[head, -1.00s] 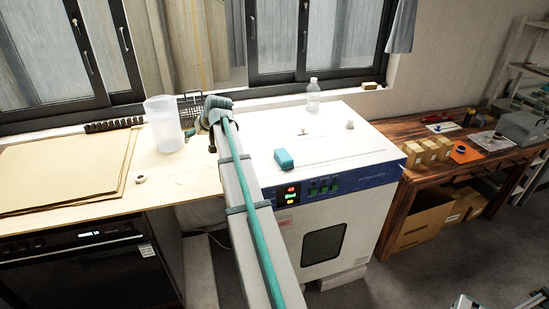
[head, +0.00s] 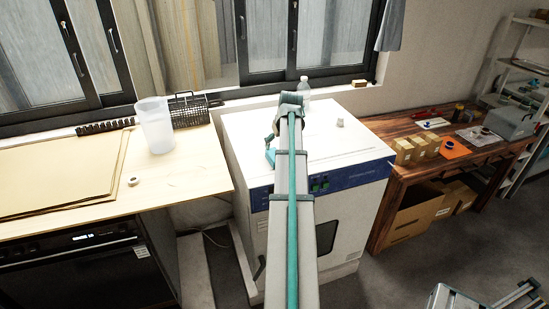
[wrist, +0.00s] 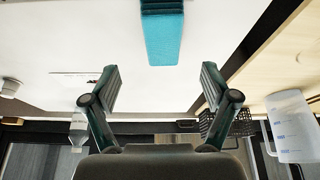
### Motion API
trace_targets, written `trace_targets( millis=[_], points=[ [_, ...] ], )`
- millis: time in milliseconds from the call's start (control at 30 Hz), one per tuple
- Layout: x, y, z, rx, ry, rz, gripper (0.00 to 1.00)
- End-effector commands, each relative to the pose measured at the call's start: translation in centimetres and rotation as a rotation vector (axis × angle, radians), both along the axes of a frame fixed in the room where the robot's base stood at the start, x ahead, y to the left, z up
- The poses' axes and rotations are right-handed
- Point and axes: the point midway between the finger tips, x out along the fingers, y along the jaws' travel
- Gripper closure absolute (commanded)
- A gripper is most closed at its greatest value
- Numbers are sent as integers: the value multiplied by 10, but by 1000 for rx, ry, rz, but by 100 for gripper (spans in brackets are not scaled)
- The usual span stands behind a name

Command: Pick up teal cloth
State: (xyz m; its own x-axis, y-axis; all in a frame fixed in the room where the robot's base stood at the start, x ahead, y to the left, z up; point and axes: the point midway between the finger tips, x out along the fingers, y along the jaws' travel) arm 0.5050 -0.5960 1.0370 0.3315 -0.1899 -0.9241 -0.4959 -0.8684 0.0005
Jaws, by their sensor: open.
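The teal cloth (wrist: 163,38) lies on the white top of the drying oven (head: 235,125). In the wrist view it is a small folded block at the top edge, cut off by the frame. My gripper (wrist: 160,82) is open and empty, its two fingers apart on either side of the cloth's line. The cloth is ahead of the fingertips in the picture, not between them. In the head view my arm covers much of the oven top, and a teal patch shows just left of it; I cannot tell cloth from gripper there.
A clear bottle (head: 304,88) and a small white item (head: 340,122) stand on the oven top. A translucent jug (head: 155,127) and black wire basket (head: 188,110) stand on the left bench. Small boxes (head: 404,151) sit on the wooden table at right.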

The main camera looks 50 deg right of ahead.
Motion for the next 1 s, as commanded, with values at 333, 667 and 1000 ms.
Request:
trace_targets(
  millis=[333, 667, 1000],
  points=[
    [10, -5, -26, 0, 0, 0, 15],
    [23, -8, -57, 2, 0, -1, 15],
    [27, -11, -73, 0, -1, 0, 15]
  ],
)
